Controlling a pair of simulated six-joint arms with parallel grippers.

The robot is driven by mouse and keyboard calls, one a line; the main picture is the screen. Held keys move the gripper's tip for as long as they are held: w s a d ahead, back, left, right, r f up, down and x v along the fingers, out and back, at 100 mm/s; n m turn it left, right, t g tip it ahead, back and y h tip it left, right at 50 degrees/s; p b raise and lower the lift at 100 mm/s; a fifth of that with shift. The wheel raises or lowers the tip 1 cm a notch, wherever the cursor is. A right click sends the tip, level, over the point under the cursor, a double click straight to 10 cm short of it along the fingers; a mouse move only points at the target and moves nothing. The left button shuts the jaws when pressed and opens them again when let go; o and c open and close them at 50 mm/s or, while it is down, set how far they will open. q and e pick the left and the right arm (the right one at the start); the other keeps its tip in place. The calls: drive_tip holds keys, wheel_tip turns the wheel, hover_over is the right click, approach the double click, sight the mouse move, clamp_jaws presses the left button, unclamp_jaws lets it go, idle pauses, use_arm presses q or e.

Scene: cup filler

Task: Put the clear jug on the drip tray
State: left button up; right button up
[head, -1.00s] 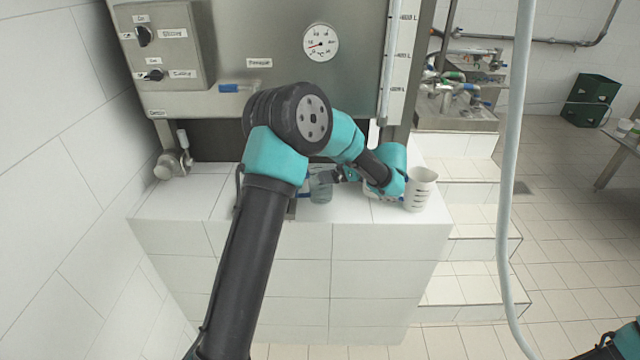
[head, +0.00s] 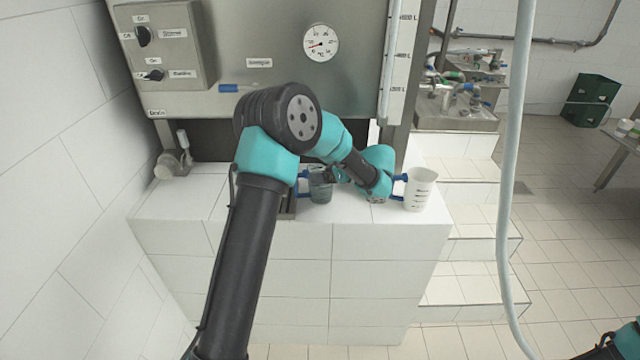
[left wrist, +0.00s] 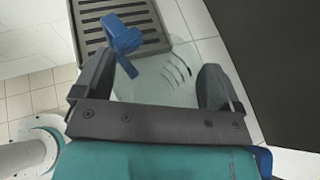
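The clear jug (head: 320,190), with a blue handle (head: 303,178), stands upright on the white tiled ledge. In the left wrist view the jug (left wrist: 160,75) is translucent with dark marks, and its handle (left wrist: 123,40) points over the drip tray. The dark slatted drip tray (left wrist: 150,22) lies just beyond the jug; in the head view it is left of the jug, mostly hidden behind my arm. My left gripper (left wrist: 152,88) is open, with its fingers wide apart on either side of the jug. In the head view the left gripper (head: 335,174) reaches the jug from the right.
A white jug (head: 420,190) with blue handles stands at the ledge's right end, close to my left wrist. A steel machine panel (head: 262,40) rises behind the ledge. A valve (head: 175,162) sits at the left. A pale hose (head: 510,170) hangs at the right.

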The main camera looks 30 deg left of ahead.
use_arm(q)
drive_tip(key=c, duration=0.5)
drive_tip(key=shift+c, duration=0.2)
drive_tip(key=shift+r, duration=0.15)
drive_tip(key=shift+r, duration=0.6)
drive_tip(key=shift+s+d+r, duration=0.1)
drive_tip(key=shift+s+r, duration=0.05)
drive_tip(key=shift+r, duration=0.4)
drive_tip(key=shift+s+d+r, duration=0.1)
drive_tip(key=shift+s+r, duration=0.05)
drive_tip(key=shift+r, duration=0.4)
drive_tip(key=s+d+r, duration=0.1)
drive_tip(key=s+d, duration=0.7)
drive_tip(key=s, duration=0.5)
drive_tip(key=shift+r, duration=0.15)
drive_tip(key=shift+d, duration=0.1)
